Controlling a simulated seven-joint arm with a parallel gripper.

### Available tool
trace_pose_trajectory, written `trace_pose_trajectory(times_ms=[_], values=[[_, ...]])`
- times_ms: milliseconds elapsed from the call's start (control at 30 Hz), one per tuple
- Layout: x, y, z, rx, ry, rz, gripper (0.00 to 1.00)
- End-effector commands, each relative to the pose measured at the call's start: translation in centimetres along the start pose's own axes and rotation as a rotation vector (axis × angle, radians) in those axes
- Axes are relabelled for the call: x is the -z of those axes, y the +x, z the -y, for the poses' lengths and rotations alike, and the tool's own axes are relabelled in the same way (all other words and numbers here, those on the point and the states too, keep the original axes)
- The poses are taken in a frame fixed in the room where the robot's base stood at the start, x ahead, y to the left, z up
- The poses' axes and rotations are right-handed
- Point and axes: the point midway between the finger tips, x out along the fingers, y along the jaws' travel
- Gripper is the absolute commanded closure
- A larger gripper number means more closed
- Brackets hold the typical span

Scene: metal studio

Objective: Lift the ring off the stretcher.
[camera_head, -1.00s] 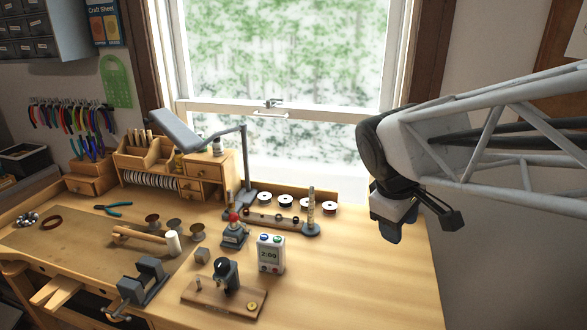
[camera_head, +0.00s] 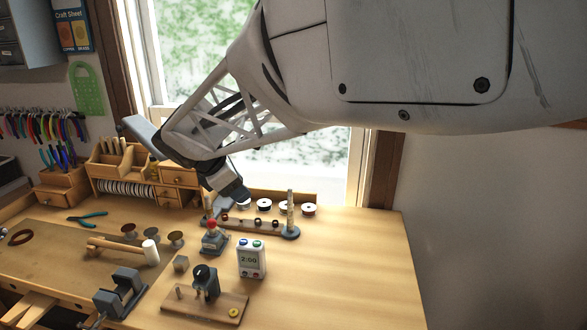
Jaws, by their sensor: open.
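My gripper (camera_head: 234,190) is open and hangs above the back of the bench, seen mostly from behind; its fingertips are hard to make out. Below it stands a small grey tool with a red top (camera_head: 212,237), which may be the stretcher. In front is a wooden board (camera_head: 228,304) bearing a dark upright tool with a black knob (camera_head: 205,281) and a brass-coloured round piece (camera_head: 234,312). I cannot tell for certain which tool is the stretcher, and no ring on it can be made out. My gripper touches none of these.
A tapered post (camera_head: 290,212) stands right of a wooden rack with small rings (camera_head: 258,223). The bench's right side is clear.

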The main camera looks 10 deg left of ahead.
Motion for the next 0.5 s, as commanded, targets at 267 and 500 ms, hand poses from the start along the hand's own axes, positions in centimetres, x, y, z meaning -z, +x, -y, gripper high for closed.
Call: trace_pose_trajectory(times_ms=[267, 500], values=[[8.3, -2.5, -4.5, -0.069, -0.286, 0.073, 0.55], [12.2, -3.6, -6.1, -0.098, -0.412, 0.112, 0.55]])
